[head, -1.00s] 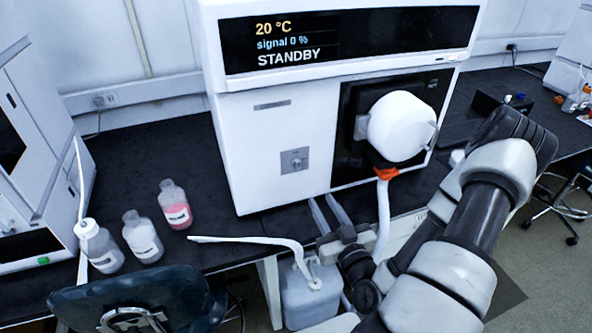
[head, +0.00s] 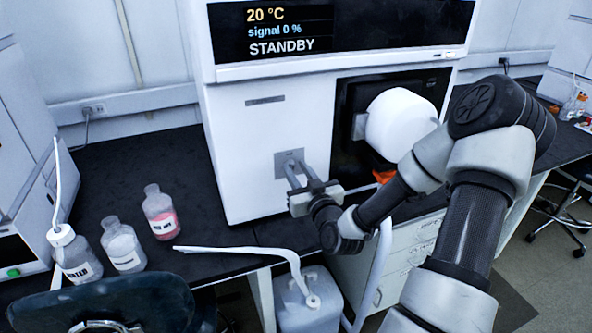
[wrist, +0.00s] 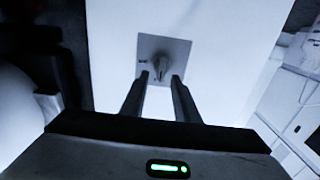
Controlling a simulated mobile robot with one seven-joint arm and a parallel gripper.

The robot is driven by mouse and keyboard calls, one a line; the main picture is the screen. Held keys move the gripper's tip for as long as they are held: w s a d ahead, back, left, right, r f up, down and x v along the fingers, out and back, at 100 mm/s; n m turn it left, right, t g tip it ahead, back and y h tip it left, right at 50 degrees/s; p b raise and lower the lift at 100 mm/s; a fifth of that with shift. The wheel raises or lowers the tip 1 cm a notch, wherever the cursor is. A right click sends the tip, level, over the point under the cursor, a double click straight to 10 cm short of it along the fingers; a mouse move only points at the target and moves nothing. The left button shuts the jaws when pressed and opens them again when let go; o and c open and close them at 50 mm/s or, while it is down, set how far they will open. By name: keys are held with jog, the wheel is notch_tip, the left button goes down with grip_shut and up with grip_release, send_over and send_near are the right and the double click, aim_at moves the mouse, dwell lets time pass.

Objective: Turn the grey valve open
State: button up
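The grey valve (wrist: 160,68) is a small knob on a square grey plate on the instrument's white front panel, centred in the wrist view. In the head view its plate (head: 289,154) shows just above my fingertips, and the knob is largely hidden there. My gripper (wrist: 160,79) is open, with its two fingers pointing at the panel, one on each side of the knob's lower end in the picture. I cannot tell whether the tips reach around the knob or stop short of it. In the head view my gripper (head: 292,166) is in front of the plate.
A white rounded housing (head: 400,125) sits on the black panel right of the valve. Several bottles (head: 122,245) stand on the dark bench at left. A container (head: 308,300) with a white tube stands below the bench edge.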

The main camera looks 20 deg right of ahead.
jog(key=shift+w, duration=0.45)
jog(key=shift+c, duration=0.3)
grip_shut()
jog(key=shift+m, duration=0.3)
jog(key=m, duration=0.3)
jog(key=d+m, duration=0.1)
jog(key=m, duration=0.2)
jog(key=shift+f+b, duration=0.15)
jog(key=shift+b, duration=0.15)
jog(key=m, duration=0.6)
jog(key=shift+d+f+m, duration=0.3)
jog(key=shift+f+m, duration=0.05)
jog(key=shift+m, duration=0.05)
jog(key=shift+f+m+p, duration=0.2)
jog(key=shift+m+p, duration=0.05)
jog(key=shift+m, duration=0.85)
jog(key=shift+f+m+p, duration=0.15)
jog(key=shift+m+p, duration=0.1)
jog(key=shift+m, duration=0.85)
